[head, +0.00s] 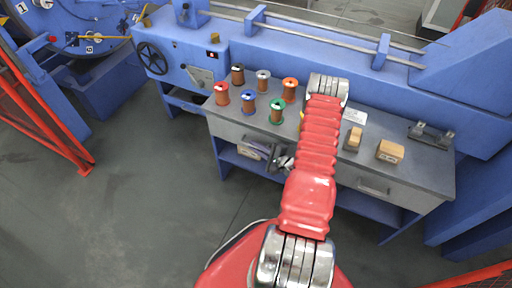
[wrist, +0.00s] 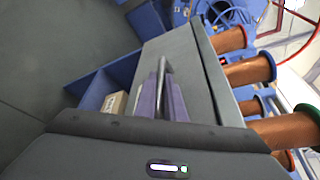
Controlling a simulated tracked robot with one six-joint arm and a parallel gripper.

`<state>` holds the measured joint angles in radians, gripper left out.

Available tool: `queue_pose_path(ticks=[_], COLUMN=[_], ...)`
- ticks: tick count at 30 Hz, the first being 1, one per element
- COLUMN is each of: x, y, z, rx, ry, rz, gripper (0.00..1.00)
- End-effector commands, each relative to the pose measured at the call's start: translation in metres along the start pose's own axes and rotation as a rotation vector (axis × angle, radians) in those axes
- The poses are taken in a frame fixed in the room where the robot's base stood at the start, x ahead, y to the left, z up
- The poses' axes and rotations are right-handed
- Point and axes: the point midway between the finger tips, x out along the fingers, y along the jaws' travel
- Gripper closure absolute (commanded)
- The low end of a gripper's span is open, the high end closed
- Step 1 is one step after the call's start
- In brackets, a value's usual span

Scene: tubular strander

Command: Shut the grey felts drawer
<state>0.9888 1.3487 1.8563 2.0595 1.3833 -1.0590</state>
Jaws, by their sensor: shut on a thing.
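The bench has two grey drawer fronts under its top. The left grey drawer (head: 232,128) is partly hidden by my arm, and its grey front also shows in the wrist view (wrist: 203,75). My gripper (head: 284,162) is in front of this left drawer. In the wrist view my gripper (wrist: 166,80) is shut on the drawer's dark bar handle (wrist: 165,66). The right grey drawer (head: 408,196) has a bar handle (head: 374,188) and looks flush with the bench. I see no readable label telling which is the felts drawer. How far the left drawer stands out, I cannot tell.
Several wire spools, such as a green one (head: 277,111), stand on the grey bench top (head: 330,130). Wooden blocks (head: 390,151) lie to the right. A cardboard box (wrist: 115,104) sits on the blue shelf below. The floor (head: 165,190) to the left is clear.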

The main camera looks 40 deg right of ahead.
Motion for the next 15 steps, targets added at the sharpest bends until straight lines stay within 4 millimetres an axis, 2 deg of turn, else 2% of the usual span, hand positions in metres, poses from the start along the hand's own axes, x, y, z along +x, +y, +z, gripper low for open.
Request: queue_pose_path(ticks=[1,2,4,15], x=[0.0001,0.0002,0.0004,0.0012], y=[-0.0017,-0.0017,-0.0017,-0.0015], z=[-0.0052,-0.0052,-0.0044,-0.0017], rx=[-0.005,-0.005,-0.005,-0.005], ry=[0.013,0.012,0.011,0.004], rz=[-0.001,-0.001,-0.001,-0.001], gripper=[1.00,0.89,0.84,0.83])
